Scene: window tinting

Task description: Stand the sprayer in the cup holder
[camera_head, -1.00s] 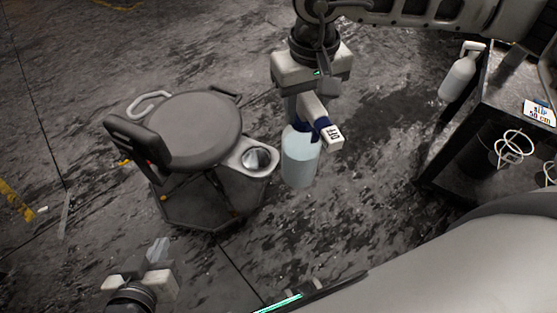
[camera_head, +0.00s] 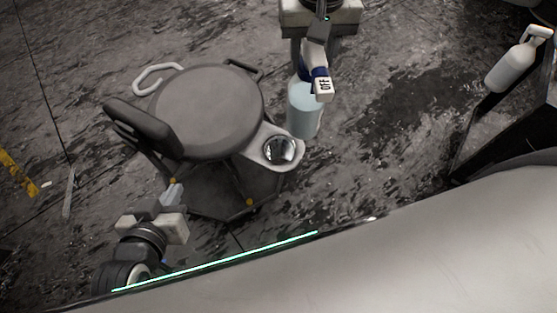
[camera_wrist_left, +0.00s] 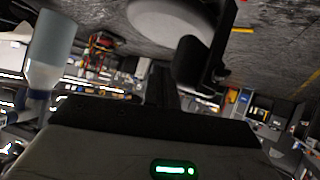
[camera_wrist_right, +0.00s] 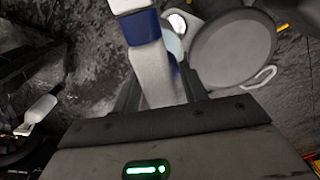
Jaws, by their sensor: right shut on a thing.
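The sprayer (camera_head: 304,108) has a pale blue bottle and a white head with a blue collar and an "OFF" nozzle. My right gripper (camera_head: 314,52) is shut on its head and holds it upright, beside and a little behind the cup holder. The cup holder (camera_head: 281,150) is a round shiny ring on a pale bracket at the right of the stool; it looks empty. In the right wrist view the sprayer head (camera_wrist_right: 150,58) sits between the fingers, with the cup holder (camera_wrist_right: 177,24) partly hidden behind it. My left gripper (camera_head: 172,197) is empty, low at the left; its finger gap is unclear.
The stool (camera_head: 208,108) has a round grey seat, a backrest (camera_head: 143,126) and a dark base. A second white bottle (camera_head: 514,66) hangs at the side of a dark cart (camera_head: 505,118) on the right. Open floor lies between stool and cart.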

